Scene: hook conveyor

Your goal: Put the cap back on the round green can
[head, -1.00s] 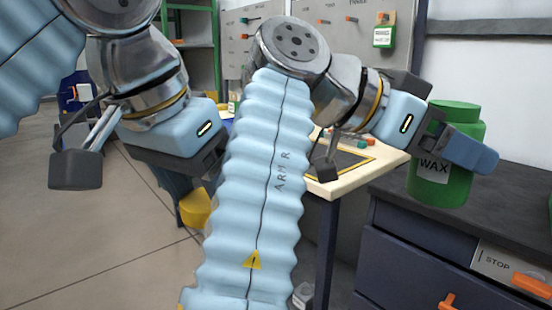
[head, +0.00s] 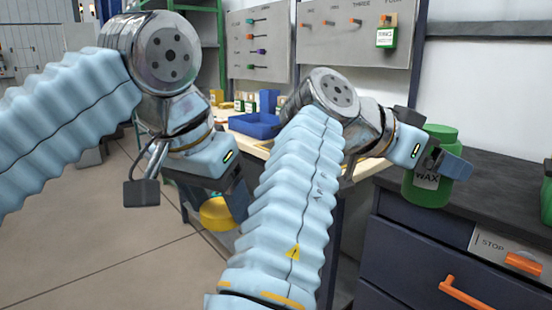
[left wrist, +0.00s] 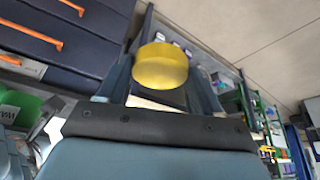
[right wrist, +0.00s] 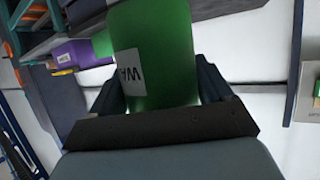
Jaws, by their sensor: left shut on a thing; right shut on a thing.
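The green can (head: 432,165), with a white WAX label, is held upright in my right gripper (head: 452,163) above the dark counter at the right. In the right wrist view the can (right wrist: 160,60) stands between the fingers (right wrist: 165,90). My left gripper (head: 232,198) is shut on a round yellow cap (head: 217,214), low beside the workbench and well to the left of the can. The left wrist view shows the yellow cap (left wrist: 160,66) between the fingers (left wrist: 165,85). The inside of the can's top is not clearly visible.
A dark drawer cabinet (head: 410,245) with orange handles is at the right, and a second green object (head: 546,203) is at the picture's edge. A workbench with a blue bin (head: 255,125) is behind my arms. Open floor (head: 130,260) lies at the left.

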